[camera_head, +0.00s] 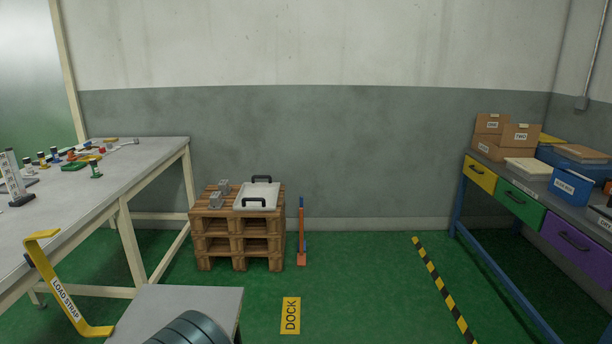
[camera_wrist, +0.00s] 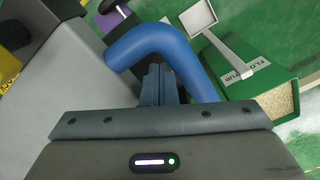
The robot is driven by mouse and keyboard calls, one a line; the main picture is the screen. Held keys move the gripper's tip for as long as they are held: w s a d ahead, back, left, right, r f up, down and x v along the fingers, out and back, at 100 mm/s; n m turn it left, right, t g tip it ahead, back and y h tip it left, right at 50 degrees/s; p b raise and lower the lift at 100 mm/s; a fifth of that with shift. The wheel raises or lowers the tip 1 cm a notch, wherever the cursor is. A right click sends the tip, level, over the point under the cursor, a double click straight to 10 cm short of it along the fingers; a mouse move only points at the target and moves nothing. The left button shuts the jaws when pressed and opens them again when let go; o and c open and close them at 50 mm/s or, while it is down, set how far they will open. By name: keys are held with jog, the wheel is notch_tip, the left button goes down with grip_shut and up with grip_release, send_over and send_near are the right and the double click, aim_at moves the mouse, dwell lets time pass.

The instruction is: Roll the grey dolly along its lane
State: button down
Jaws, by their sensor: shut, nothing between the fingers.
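A grey, flat-topped block, which I take to be the grey dolly (camera_head: 190,299), stands at the bottom of the head view; its lower part and wheels are out of sight. A grey body, apparently the same one, fills the left of the wrist view (camera_wrist: 75,85). A thick blue bent bar (camera_wrist: 165,42) rises beside it; I cannot tell how it is attached. My gripper (camera_wrist: 160,78) is shut and empty. Its fingertips are close to the inside of the blue bend; whether they touch it I cannot tell. A yellow DOCK sign (camera_head: 290,316) lies on the floor.
A yellow LOAD STRAP (camera_head: 70,303) stands left of the block, near the left table (camera_head: 60,210). A wooden pallet stack (camera_head: 240,240) is by the wall. Striped tape (camera_head: 443,287) marks the right floor. A green tub (camera_wrist: 255,90) is in the wrist view.

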jog(key=shift+w, duration=0.2)
jog(key=shift+w, duration=0.25)
notch_tip(320, 180, up, 10)
jog(key=p, duration=0.4)
jog(key=shift+p, duration=0.3)
dwell(0.6)
